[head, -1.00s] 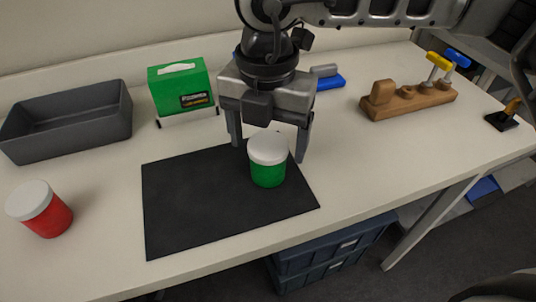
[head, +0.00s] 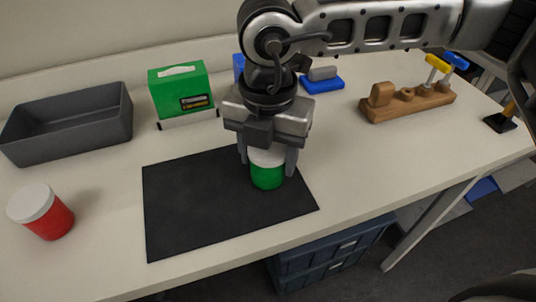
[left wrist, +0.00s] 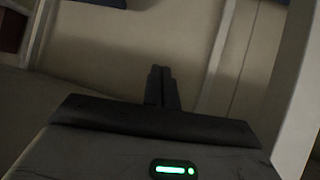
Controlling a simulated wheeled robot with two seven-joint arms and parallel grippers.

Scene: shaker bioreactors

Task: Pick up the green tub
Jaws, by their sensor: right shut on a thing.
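The green tub (head: 267,177) with a white lid stands upright on the black mat (head: 190,205) in the head view. My right gripper (head: 268,168) reaches down over it from above. Its fingers are shut on the tub, one on each side, and the gripper body hides most of the lid. The tub appears to rest on the mat. My left gripper (left wrist: 161,87) shows only in the left wrist view, with its two fingers together and nothing seen between them.
A red tub (head: 42,212) with a white lid stands left of the mat. Behind are a grey bin (head: 70,140), a green box (head: 181,92) and a blue item (head: 322,82). A wooden rack (head: 405,104) stands at right. The table front is clear.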

